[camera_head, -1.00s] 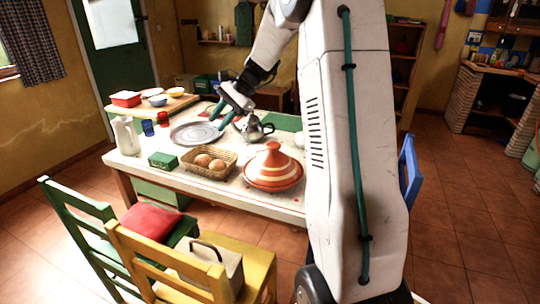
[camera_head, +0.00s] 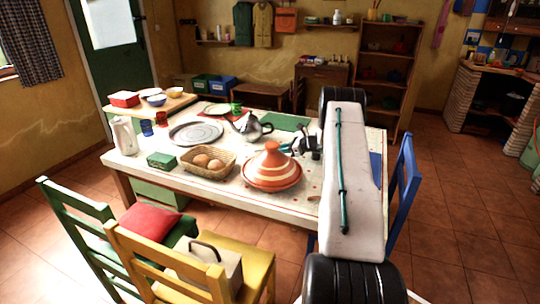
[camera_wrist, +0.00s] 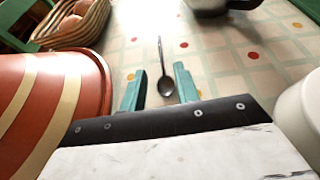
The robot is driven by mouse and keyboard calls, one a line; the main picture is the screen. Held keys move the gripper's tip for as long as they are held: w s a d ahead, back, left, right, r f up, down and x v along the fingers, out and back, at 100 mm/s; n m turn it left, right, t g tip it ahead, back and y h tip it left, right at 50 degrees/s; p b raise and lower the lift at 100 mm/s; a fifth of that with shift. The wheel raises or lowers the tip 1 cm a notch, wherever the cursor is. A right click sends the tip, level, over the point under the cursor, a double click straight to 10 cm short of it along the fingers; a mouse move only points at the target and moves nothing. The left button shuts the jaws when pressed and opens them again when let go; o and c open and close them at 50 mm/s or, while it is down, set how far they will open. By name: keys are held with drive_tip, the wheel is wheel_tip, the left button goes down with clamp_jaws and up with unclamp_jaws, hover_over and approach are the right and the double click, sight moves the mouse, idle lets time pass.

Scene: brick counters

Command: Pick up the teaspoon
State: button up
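The teaspoon (camera_wrist: 165,82) is dark metal and lies on the spotted tablecloth in the wrist view. Its bowl is toward me and its handle points away. My gripper (camera_wrist: 160,88) is open, with one teal finger on each side of the spoon's bowl in the picture. Nothing is held, and I cannot tell how far the fingers are above the cloth. In the head view my gripper (camera_head: 287,147) is low over the table behind the tagine, and I cannot make out the spoon there.
The orange striped tagine (camera_head: 272,170) stands close on the left, also in the wrist view (camera_wrist: 60,90). A white rounded object (camera_wrist: 302,108) is close on the right. The egg basket (camera_head: 208,162), metal teapot (camera_head: 252,127) and round plate (camera_head: 196,133) stand farther off.

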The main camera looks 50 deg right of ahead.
drive_tip(key=x, duration=0.6)
drive_tip(key=shift+d+f, duration=0.1)
clamp_jaws()
